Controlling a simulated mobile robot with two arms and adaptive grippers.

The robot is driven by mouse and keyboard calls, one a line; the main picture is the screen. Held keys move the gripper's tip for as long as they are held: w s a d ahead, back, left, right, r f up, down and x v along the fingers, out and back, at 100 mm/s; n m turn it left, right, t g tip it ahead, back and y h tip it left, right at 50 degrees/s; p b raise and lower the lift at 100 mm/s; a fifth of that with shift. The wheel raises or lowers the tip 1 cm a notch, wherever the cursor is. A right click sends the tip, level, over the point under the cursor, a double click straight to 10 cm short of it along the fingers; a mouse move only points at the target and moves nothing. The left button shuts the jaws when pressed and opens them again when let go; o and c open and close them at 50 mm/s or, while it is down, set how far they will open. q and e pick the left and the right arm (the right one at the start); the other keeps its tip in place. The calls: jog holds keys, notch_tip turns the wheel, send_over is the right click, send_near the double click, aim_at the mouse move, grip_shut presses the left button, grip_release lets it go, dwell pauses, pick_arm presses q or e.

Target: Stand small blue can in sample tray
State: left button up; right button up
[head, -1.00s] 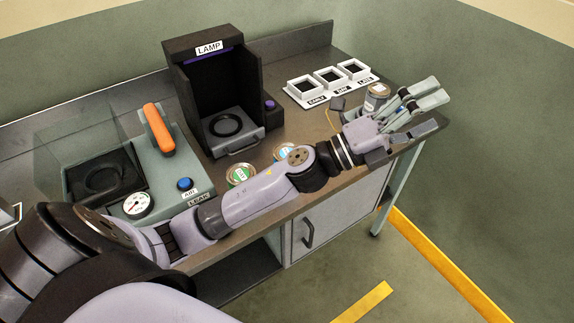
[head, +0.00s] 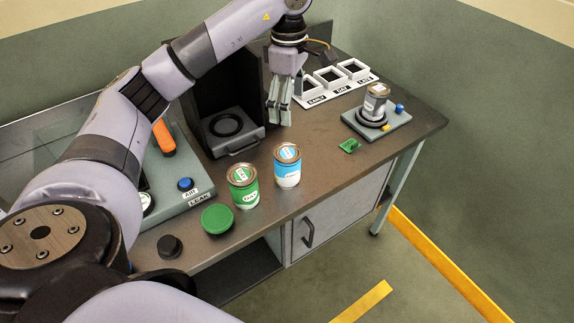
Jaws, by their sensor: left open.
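A blue-and-white can (head: 287,165) stands upright on the bench, right of a green can (head: 243,187). A white tray (head: 345,91) with three square pockets, labelled EARLY, DAY and LATE, lies at the back right; its pockets look dark and empty. My left gripper (head: 278,112) points down, open and empty, in front of the lamp box's right side. It is behind the blue can in the picture and apart from it, left of the tray. My right gripper is not in view.
The dark LAMP box (head: 225,110) stands behind the cans. A silver can (head: 376,98) sits on a grey stand (head: 392,128) at right. A green lid (head: 217,218), a black knob-like piece (head: 170,246) and a small green piece (head: 350,146) lie on the bench.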

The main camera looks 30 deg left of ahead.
aim_at(287, 152)
pick_arm(q)
jog(key=f+p, duration=0.2)
jog(key=f, duration=0.3)
jog(key=f+p, duration=0.1)
jog(key=f, duration=0.5)
jog(key=shift+a+f+p, duration=0.2)
jog(key=shift+f+p, duration=0.1)
jog(key=shift+p, duration=0.1)
jog(key=shift+f+p, duration=0.45)
jog(key=shift+f, duration=0.05)
notch_tip(287, 152, down, 4)
jog(key=shift+s+f+p, duration=0.1)
jog(key=shift+p, duration=1.1)
jog(key=shift+f, duration=0.2)
jog(key=shift+c, duration=0.6)
jog(key=c, duration=1.2)
jog(key=shift+c, duration=0.7)
jog(key=shift+r, duration=0.15)
